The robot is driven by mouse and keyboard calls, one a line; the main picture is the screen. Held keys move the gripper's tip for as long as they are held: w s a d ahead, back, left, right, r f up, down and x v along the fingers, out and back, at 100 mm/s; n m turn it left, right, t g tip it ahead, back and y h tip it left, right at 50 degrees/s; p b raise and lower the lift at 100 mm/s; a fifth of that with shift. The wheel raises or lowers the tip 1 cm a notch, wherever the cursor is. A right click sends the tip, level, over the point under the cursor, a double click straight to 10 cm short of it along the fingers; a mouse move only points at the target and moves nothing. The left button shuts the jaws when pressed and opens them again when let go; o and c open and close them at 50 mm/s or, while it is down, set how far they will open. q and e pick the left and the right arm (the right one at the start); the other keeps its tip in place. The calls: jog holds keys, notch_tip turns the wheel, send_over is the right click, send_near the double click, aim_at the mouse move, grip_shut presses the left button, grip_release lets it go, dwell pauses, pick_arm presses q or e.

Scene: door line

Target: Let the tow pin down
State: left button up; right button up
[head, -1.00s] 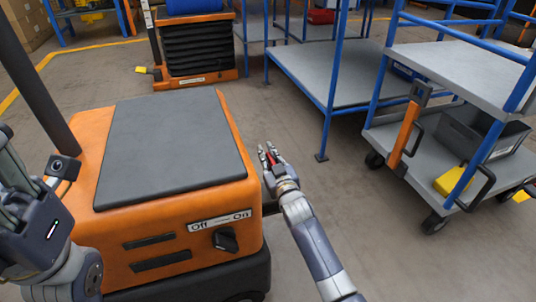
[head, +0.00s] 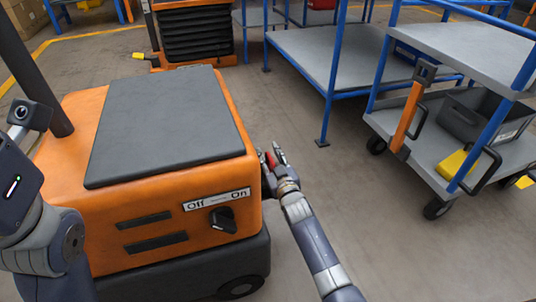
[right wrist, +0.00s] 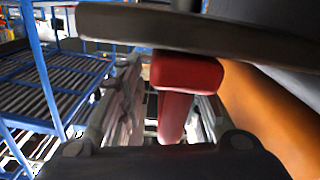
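The tow pin shows as a red grip (right wrist: 187,73) with a red stem below it in the right wrist view. A small red part of it (head: 270,159) shows in the head view, beside the orange tug (head: 75,130). My right gripper (head: 272,157) is at the tug's right side, its fingers apart on either side of the red part. In the right wrist view its fingers (right wrist: 163,118) flank the red stem, with a gap at the left finger. The pin's lower end is hidden. My left arm is at the left edge; its gripper is out of view.
The tug's front has an Off/On knob (head: 223,219). A blue-framed cart (head: 335,75) stands at the upper middle. Another cart (head: 475,135) at the right carries a dark grey bin (head: 475,113) and a yellow item (head: 456,164). The floor between is clear.

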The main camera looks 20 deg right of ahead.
jog(key=shift+a+r, duration=0.15)
jog(key=shift+a, duration=0.05)
jog(key=s, duration=1.2)
jog(key=shift+d, duration=0.3)
